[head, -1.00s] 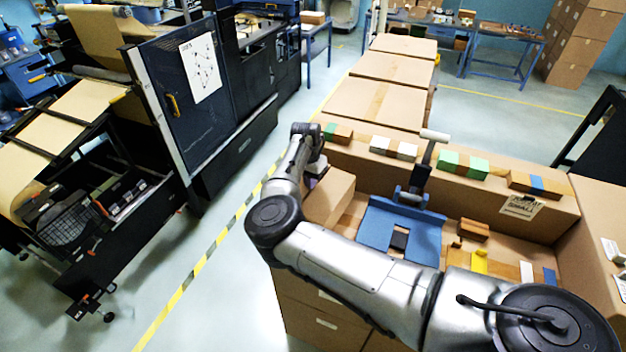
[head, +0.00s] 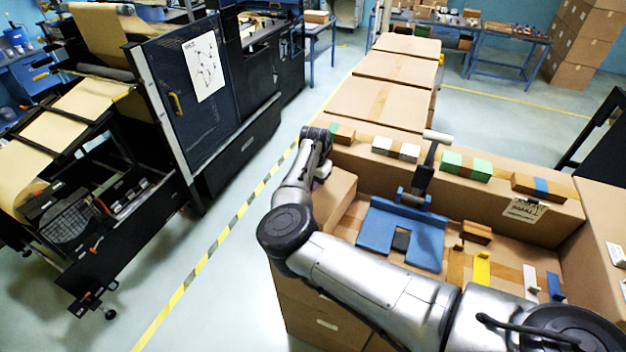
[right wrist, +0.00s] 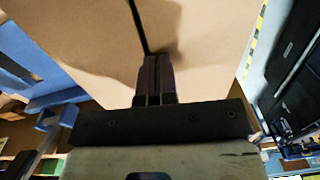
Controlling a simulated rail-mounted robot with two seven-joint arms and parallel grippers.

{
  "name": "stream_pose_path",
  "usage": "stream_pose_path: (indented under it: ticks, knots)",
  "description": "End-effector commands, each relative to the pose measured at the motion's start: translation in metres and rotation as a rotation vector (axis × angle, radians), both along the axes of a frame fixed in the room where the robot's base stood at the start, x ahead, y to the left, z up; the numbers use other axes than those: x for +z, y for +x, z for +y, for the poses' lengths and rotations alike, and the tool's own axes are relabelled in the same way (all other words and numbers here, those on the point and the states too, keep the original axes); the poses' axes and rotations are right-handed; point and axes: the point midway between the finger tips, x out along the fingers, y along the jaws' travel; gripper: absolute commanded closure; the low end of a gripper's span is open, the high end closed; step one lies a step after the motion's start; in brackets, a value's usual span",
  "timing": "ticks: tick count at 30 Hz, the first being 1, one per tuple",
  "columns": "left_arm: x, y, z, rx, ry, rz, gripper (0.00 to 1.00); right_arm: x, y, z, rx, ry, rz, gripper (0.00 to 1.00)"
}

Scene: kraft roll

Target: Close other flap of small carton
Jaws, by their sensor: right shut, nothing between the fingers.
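The small carton (head: 336,196) is a plain tan box at the left end of the bench, left of the blue fixture. My right gripper (head: 321,176) is over its left side, small and partly hidden by my wrist. In the right wrist view my right gripper (right wrist: 157,60) is shut and empty, its dark fingers together. They point at a tan cardboard top (right wrist: 205,45), with a dark narrow gap running up from the fingertips between two panels. A finger shadow falls on the right panel. I cannot tell whether the tips touch the cardboard. My left gripper is not in view.
A blue fixture (head: 375,228) with an upright handled tool stands right of the carton. Behind it is a long cardboard ledge (head: 480,190) bearing small coloured blocks. Yellow and white pieces lie on the bench at right. Open floor with a striped line lies to the left.

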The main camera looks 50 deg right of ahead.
Motion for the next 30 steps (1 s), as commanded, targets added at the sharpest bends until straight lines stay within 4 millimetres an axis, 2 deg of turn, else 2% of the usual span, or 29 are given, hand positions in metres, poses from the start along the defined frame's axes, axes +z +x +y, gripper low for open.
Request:
stream_pose_path:
  ticks: [13,21,23,30]
  knots:
    - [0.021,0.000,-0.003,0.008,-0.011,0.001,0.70,0.016,-0.002,0.001,0.000,0.005,0.007,1.00]
    - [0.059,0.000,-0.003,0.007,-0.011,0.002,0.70,0.051,-0.003,0.001,0.000,0.007,0.010,1.00]
    - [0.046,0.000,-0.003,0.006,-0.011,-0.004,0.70,0.052,-0.002,0.001,-0.001,0.005,0.007,1.00]
    - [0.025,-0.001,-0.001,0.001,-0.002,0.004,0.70,0.100,-0.002,0.001,-0.001,0.005,0.006,1.00]
